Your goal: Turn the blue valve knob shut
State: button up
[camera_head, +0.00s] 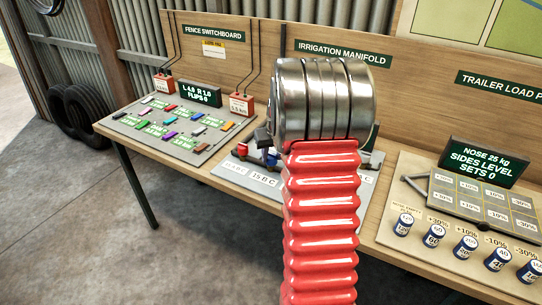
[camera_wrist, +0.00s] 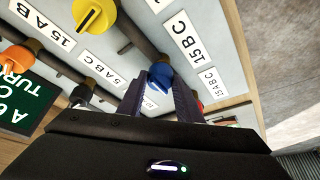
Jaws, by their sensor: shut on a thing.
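The blue valve knob (camera_wrist: 160,74) shows in the wrist view, on a dark pipe over the pale manifold board. My gripper (camera_wrist: 159,86) has its two fingers on either side of the knob and is shut on it. The fingertips hide the knob's lower part, and I cannot read its turn angle. In the head view my red and silver arm covers most of the irrigation manifold, so the gripper's hold is hidden there.
In the wrist view a yellow knob (camera_wrist: 94,14), an orange knob (camera_wrist: 20,57) and a black knob (camera_wrist: 81,94) stand nearby, with a green sign (camera_wrist: 22,108). In the head view the fence switchboard (camera_head: 180,125) is left and the trailer load panel (camera_head: 470,200) right.

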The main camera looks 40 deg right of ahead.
jog(key=shift+m, duration=0.6)
jog(key=shift+h, duration=0.3)
jog(key=shift+w+r+m+g+h, duration=0.1)
jog(key=shift+m+g+h, duration=0.2)
jog(key=shift+m, duration=0.75)
jog(key=shift+w+m+g+h, duration=0.15)
jog(key=shift+m+g, duration=0.25)
jog(key=shift+m, duration=0.65)
jog(key=m+g+h, duration=0.1)
jog(key=m, duration=0.2)
jog(key=shift+a+m, duration=0.1)
jog(key=shift+m, duration=0.3)
jog(key=m+g, duration=0.2)
jog(key=m, duration=0.2)
jog(key=shift+w+m, duration=0.15)
jog(key=shift+m, duration=0.25)
jog(key=shift+m+g, duration=0.9)
jog(key=shift+m, duration=1.2)
jog(key=shift+y, duration=0.25)
jog(key=o, duration=1)
jog(key=shift+w, duration=0.1)
